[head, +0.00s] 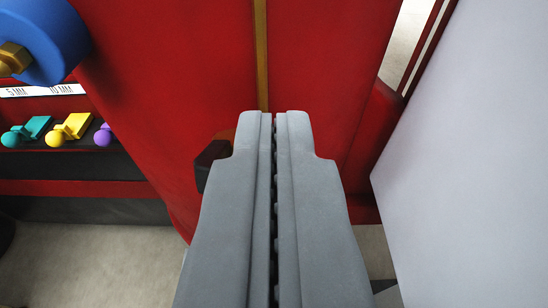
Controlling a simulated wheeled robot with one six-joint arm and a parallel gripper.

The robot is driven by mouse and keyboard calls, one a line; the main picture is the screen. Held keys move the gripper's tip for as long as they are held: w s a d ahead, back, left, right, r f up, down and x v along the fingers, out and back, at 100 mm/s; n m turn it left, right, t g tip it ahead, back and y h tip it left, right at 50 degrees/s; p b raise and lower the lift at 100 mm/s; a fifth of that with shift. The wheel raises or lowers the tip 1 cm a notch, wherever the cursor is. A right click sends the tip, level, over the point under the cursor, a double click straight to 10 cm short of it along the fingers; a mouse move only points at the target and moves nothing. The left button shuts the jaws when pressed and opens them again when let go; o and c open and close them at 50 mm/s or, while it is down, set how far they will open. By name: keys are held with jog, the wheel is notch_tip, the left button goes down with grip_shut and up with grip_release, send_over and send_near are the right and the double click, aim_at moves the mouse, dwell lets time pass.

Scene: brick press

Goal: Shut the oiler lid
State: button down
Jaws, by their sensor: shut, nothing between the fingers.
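My gripper (273,115) is shut and empty, with its two grey fingers together, pointing up the picture in front of a red machine body (165,80). I cannot pick out an oiler or its lid for sure. A dark, faceted piece (211,163) shows just left of the fingers, partly hidden behind them. The fingers hide part of the red body below and behind them.
A blue round part (50,35) with a brass nut is at the upper left. Below it are a "5 MM 10 MM" label (45,90) and teal, yellow and purple ball-ended pieces. A brass strip (261,50) runs up the red body. A large pale panel (470,160) fills the right.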

jog(key=f, duration=0.1)
jog(key=s+f+t, duration=0.1)
jog(key=f, duration=0.1)
jog(key=s+f+t, duration=0.1)
jog(key=shift+s+f, duration=0.2)
jog(key=shift+f, duration=0.2)
